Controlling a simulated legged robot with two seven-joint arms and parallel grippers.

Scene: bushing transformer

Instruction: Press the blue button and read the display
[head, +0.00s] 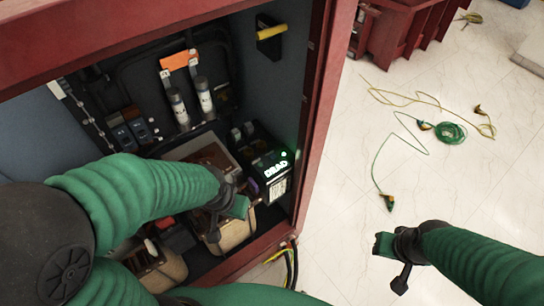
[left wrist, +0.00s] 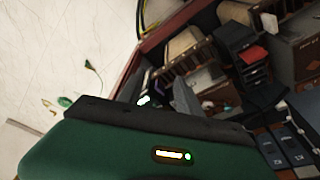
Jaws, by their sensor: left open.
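A small dark box with a lit display (head: 276,169) stands inside the red cabinet at its right side. The display shows glowing white letters that look like "DEAD", with a green light (head: 284,154) above them. A white glow, probably this display (left wrist: 143,100), shows beside my gripper in the left wrist view. I cannot make out a blue button; a small purple spot (head: 253,187) shows left of the box. My left gripper (head: 238,206) is open, just left of and below the display box, apart from it as far as I can tell. My right gripper (head: 384,245) is outside the cabinet over the floor; its jaws are unclear.
The red cabinet frame (head: 313,120) borders the opening on the right. Tan transformer blocks (head: 232,232) sit below my left gripper. White cylinders (head: 177,105) and an orange tag (head: 179,60) are at the back. Green and yellow cables (head: 451,133) lie on the pale floor.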

